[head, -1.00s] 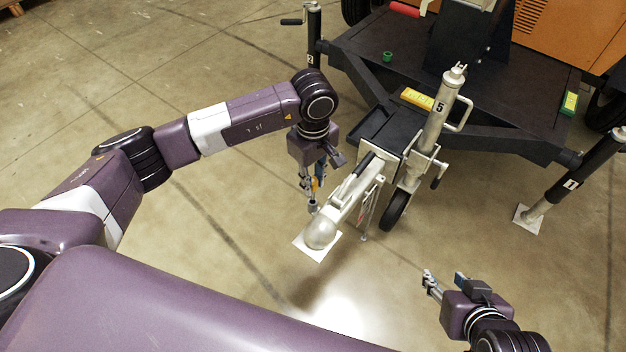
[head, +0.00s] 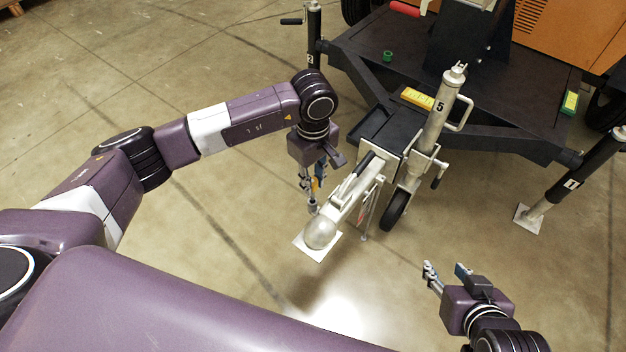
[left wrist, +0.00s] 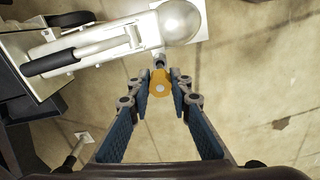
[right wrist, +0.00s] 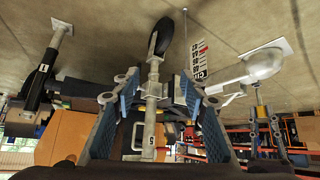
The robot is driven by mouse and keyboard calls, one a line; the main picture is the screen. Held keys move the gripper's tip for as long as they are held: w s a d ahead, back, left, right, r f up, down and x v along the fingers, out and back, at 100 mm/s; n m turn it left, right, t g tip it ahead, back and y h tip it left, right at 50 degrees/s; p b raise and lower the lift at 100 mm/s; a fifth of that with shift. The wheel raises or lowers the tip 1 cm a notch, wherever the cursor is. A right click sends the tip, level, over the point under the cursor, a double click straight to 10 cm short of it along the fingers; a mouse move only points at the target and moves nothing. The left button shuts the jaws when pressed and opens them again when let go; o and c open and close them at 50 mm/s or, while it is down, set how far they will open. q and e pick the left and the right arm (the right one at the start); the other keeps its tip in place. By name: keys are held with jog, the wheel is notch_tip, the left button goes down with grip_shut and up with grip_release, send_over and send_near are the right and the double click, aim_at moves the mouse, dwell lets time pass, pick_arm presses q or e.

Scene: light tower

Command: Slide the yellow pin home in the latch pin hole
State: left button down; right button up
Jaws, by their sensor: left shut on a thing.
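The yellow pin (left wrist: 160,84) is between the fingertips of my left gripper (left wrist: 160,92), which is shut on it. Its round yellow head faces the left wrist camera, and a grey metal end points toward the coupler (left wrist: 118,38). That end is at the coupler's side by the ball-shaped nose; whether it has entered the hole cannot be told. In the head view my left gripper (head: 312,198) hangs upright just left of the silver coupler (head: 345,205). The latch hole itself is hidden. My right gripper (head: 446,268) is open and empty, well right of the coupler.
The jack marked 5 (head: 437,120) with its wheel (head: 395,210) stands right of the coupler. The black trailer frame (head: 490,135) lies behind. Outrigger 1 (head: 575,182) stands at the right. A white plate (head: 302,243) lies under the coupler nose. Floor in front is clear.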

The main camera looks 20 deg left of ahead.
pick_arm(q)
jog(key=shift+f, duration=0.15)
pick_arm(e)
jog(key=shift+w+a+r+t, duration=0.2)
jog(key=shift+w+r+t, duration=0.25)
jog(key=shift+w, duration=0.35)
jog(key=shift+w+r, duration=0.1)
pick_arm(q)
jog(key=shift+f, duration=0.1)
pick_arm(e)
jog(key=shift+w+a+r, duration=0.15)
jog(key=shift+r, duration=0.05)
jog(key=shift+w, duration=0.1)
pick_arm(q)
jog(key=shift+f, duration=0.1)
pick_arm(e)
jog(key=shift+w+a+r+t, duration=0.1)
jog(key=shift+w+r+t, duration=0.1)
jog(key=shift+t, duration=0.15)
pick_arm(q)
jog(key=shift+b, duration=0.3)
pick_arm(e)
jog(key=shift+r, duration=0.1)
pick_arm(q)
jog(key=shift+f, duration=0.15)
pick_arm(e)
jog(key=shift+w+a+r+t+y, duration=0.3)
jog(key=shift+w+r+t, duration=0.1)
jog(key=shift+w+r, duration=0.15)
